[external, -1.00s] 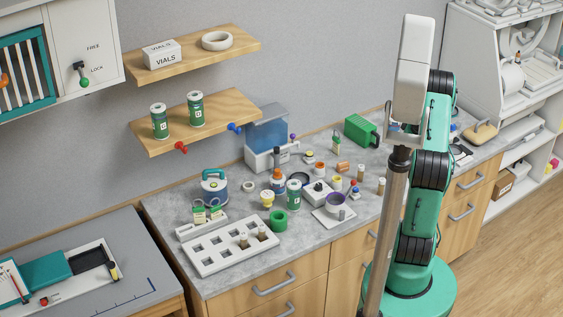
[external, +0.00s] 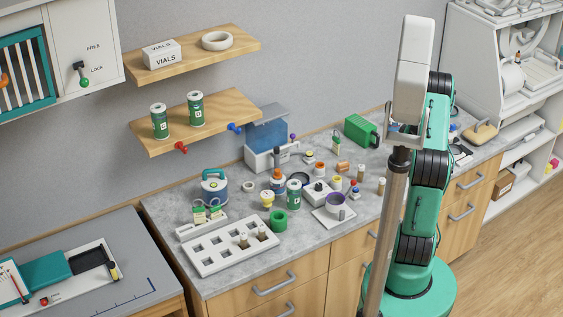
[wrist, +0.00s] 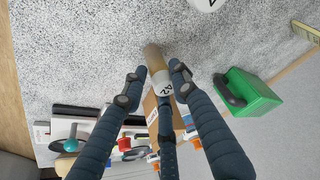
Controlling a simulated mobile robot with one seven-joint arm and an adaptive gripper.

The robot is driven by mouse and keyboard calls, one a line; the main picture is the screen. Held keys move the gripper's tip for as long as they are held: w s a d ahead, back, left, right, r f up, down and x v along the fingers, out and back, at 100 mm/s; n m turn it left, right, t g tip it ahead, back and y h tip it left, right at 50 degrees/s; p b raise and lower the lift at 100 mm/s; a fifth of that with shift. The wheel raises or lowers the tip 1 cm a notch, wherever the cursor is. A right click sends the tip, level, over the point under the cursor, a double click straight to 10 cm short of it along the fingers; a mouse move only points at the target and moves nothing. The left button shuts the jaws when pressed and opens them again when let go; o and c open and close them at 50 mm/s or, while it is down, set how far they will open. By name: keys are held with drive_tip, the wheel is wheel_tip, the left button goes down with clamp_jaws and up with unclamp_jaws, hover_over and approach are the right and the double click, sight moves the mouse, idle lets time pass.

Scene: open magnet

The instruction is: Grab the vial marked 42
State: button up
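In the wrist view a small tan-topped vial (wrist: 154,58) with a white label stands between the fingers of my gripper (wrist: 153,78). The dark characters on its label are turned and partly hidden; one looks like a 2, and I cannot read the full number for certain. The two outer fingers are spread on either side of the vial with visible gaps, and a third finger lies below, overlapping its lower part in the picture. In the external view my gripper is hidden behind my arm. Two brown vials (external: 262,233) stand in the white rack (external: 208,262) there.
A green box with a dark handle (wrist: 250,92) lies right of the fingers in the wrist view; a green box (external: 361,130) also shows on the counter in the external view. Bottles, jars and loose vials crowd the counter (external: 318,228). A pole (external: 389,235) stands before my arm.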

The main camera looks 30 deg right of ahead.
clamp_jaws()
drive_tip(key=shift+r, duration=0.15)
drive_tip(key=shift+r, duration=1.55)
drive_tip(key=shift+s+a+r, duration=0.15)
drive_tip(key=shift+s+a, duration=0.05)
drive_tip(key=s+a+r, duration=0.1)
drive_tip(key=s+a, duration=0.9)
drive_tip(key=s, duration=0.1)
drive_tip(key=shift+s+r, duration=0.2)
drive_tip(key=shift+s, duration=0.2)
